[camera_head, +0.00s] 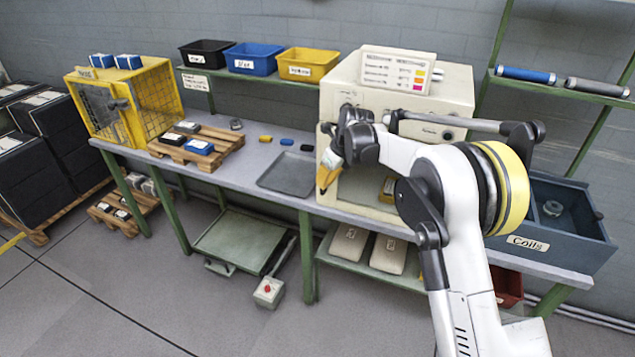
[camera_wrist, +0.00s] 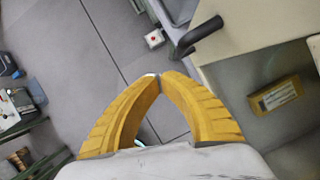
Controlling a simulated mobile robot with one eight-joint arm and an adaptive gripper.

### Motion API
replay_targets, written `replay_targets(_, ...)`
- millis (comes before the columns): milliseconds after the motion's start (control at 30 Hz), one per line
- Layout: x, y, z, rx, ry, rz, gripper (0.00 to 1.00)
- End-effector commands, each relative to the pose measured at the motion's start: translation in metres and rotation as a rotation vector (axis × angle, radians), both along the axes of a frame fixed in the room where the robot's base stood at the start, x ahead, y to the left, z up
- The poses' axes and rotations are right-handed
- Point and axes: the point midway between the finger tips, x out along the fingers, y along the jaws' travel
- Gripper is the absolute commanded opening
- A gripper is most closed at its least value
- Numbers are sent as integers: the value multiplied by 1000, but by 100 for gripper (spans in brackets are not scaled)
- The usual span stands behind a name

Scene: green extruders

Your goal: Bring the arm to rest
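My gripper (camera_head: 325,182) has yellow fingers and hangs in front of the beige machine (camera_head: 452,92), pointing downward. In the wrist view the fingertips of my gripper (camera_wrist: 160,77) come together, with nothing seen between them; only bare floor shows behind. My white arm is bent at the right, raised in front of the machine and the bench. A small yellow labelled block (camera_wrist: 275,95) lies inside the machine's open chamber, to the right of the fingers in the wrist view and apart from them.
The grey bench (camera_head: 235,180) carries a yellow mesh cage (camera_head: 155,90), a wooden pallet (camera_head: 222,147) with small boxes, and a dark tray (camera_head: 288,175). A blue-grey Coils bin (camera_head: 560,250) stands right, close to my arm. Coloured bins (camera_head: 252,58) sit on the shelf. Floor at front left is clear.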

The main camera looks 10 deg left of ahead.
Motion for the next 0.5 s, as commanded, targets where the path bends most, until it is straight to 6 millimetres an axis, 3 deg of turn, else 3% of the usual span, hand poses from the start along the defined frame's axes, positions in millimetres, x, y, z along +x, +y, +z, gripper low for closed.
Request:
replay_targets(233, -21, -13, 59, -2, 2, -3, 0)
replay_targets(500, -33, -18, 90, -5, 1, -2, 0)
